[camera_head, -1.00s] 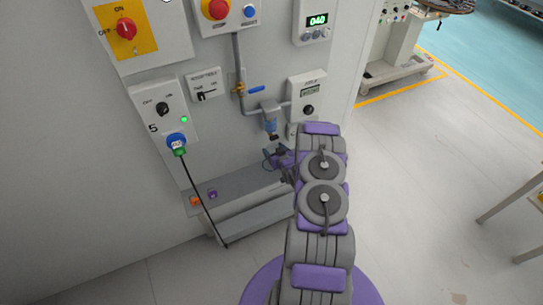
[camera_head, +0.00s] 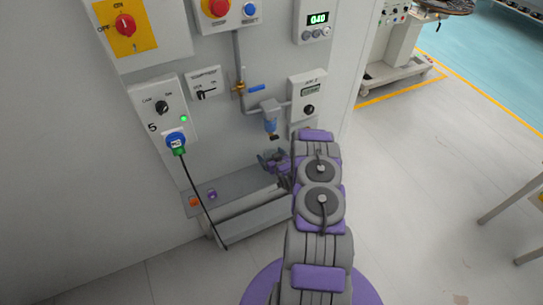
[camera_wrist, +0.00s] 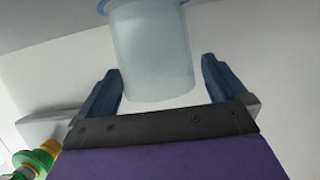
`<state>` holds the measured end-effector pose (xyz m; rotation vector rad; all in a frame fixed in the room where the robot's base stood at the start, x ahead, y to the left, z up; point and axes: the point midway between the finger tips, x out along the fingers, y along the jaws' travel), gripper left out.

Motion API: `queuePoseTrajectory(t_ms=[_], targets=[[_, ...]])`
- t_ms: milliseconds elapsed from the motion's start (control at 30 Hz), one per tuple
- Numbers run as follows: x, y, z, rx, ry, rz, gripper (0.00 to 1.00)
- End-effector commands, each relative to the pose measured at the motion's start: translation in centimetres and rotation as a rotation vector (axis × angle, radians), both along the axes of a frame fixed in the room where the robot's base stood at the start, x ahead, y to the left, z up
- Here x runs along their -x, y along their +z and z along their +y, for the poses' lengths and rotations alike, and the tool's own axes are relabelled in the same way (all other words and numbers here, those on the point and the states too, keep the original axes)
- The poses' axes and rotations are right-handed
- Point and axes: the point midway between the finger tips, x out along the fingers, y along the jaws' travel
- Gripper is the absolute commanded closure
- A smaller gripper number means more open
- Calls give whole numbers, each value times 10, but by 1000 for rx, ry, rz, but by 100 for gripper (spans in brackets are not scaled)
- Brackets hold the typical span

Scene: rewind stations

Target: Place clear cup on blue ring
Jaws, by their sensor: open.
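The clear cup (camera_wrist: 155,55) is a pale translucent cylinder in the wrist view. Its rounded end points toward my gripper's palm. A blue ring (camera_wrist: 103,6) shows in part around the cup's far end at the top edge; I cannot tell how firmly the two meet. In the head view the bluish cup (camera_head: 270,125) hangs upright under the grey pipe fitting on the wall. My gripper (camera_wrist: 160,68) is open, with one dark blue finger on each side of the cup and gaps between. In the head view my gripper (camera_head: 268,160) is just below the cup, partly hidden by my arm.
A grey ledge (camera_head: 240,184) runs along the wall below, with orange and purple plugs on it. A black cable (camera_head: 200,205) hangs from a blue-green connector (camera_head: 176,143). A gauge box (camera_head: 308,97) is right of the fitting.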

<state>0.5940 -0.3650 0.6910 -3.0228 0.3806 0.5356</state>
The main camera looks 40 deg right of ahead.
Motion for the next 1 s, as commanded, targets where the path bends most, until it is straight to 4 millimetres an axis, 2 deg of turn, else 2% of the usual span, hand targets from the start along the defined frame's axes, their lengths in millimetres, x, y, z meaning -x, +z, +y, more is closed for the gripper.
queuePoseTrajectory(t_ms=[233,367,800,1000], targets=[[0,1,-2,-2,0,-1,1],[9,4,0,-5,0,2,1],[81,32,18,-3,-4,1,1],[103,40,24,-3,-1,2,1]])
